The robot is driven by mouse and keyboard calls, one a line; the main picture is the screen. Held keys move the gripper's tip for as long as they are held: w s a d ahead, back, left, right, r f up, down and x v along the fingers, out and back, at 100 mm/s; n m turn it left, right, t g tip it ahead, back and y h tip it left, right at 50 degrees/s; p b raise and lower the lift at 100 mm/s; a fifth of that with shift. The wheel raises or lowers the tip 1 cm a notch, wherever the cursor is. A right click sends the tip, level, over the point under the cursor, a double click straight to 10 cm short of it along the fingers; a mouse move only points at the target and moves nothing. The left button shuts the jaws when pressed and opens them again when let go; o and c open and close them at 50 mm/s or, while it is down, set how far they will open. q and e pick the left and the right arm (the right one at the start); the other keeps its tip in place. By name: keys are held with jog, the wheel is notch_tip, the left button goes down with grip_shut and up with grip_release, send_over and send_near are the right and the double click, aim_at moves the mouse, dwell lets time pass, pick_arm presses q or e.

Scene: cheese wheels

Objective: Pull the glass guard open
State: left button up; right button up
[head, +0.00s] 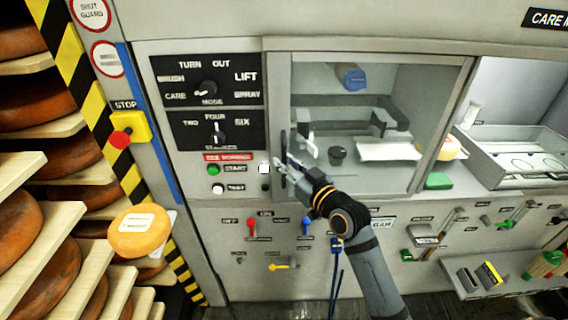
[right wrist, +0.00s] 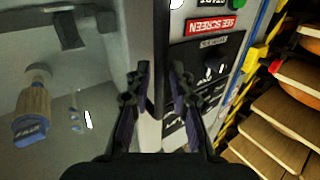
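The glass guard (head: 345,75) is a clear pane in a grey frame, standing across the left part of the machine's bay. A dark upright handle (head: 283,143) is at its left edge; it also shows in the right wrist view (right wrist: 160,50). My right gripper (head: 281,166) is at the handle's lower part. In the right wrist view its two dark fingers (right wrist: 160,72) stand apart, one on each side of the handle bar. I see no clear grip on it. My left gripper is not in view.
A control panel with knobs (head: 208,88) is left of the guard. A red stop button (head: 120,140) on a yellow box and shelves of cheese wheels (head: 22,235) are farther left. Levers (head: 252,228) sit below the guard. Behind the glass are a brush (head: 351,77) and a dark arm.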

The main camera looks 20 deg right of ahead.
jog(key=shift+w+a, duration=0.15)
jog(key=shift+w, duration=0.35)
grip_shut()
jog(key=shift+f, duration=0.1)
